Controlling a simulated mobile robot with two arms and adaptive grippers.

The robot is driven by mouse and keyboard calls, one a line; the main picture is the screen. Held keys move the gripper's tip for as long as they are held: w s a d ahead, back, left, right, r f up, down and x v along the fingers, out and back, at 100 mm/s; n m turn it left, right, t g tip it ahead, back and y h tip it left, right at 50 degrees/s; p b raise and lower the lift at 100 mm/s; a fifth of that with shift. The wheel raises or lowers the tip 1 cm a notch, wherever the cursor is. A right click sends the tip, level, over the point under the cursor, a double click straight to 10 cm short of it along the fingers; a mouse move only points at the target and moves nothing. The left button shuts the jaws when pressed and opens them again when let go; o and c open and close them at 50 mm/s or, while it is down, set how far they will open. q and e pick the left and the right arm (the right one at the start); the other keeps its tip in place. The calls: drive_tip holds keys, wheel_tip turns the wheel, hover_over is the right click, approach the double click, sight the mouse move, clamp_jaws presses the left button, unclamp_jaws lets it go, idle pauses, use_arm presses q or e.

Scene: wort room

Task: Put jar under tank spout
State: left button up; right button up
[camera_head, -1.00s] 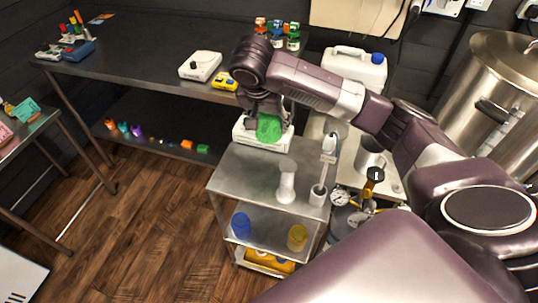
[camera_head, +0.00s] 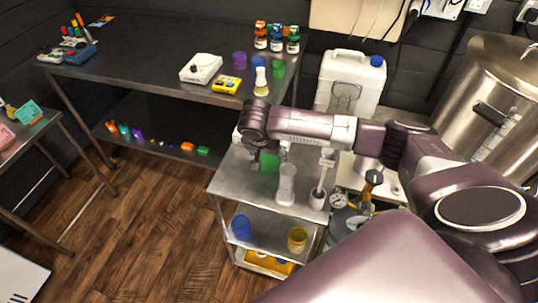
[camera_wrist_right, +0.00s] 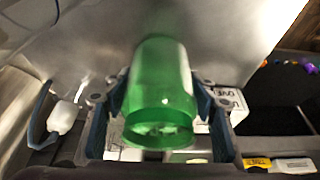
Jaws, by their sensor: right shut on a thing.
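A translucent green jar (camera_head: 269,163) is held by my right gripper (camera_head: 264,156) over the back part of the steel cart. In the right wrist view the jar (camera_wrist_right: 160,95) sits between the two fingers (camera_wrist_right: 158,100), which are shut on it. I cannot tell how far the jar is above the cart top. The large steel tank (camera_head: 508,80) stands at the right with a black handle on its side. Its spout is not clearly seen; my right arm covers much of the area below the tank. My left gripper is not in view.
The cart top (camera_head: 240,190) carries a white cylinder (camera_head: 286,183) and a grey holder (camera_head: 318,198) close to the jar. Blue (camera_head: 241,226) and yellow (camera_head: 298,238) jars stand on its lower shelf. A white canister (camera_head: 345,80) and gauges (camera_head: 338,201) are near my arm.

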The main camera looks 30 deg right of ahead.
drive_tip(key=shift+f, duration=0.1)
drive_tip(key=o, duration=1.3)
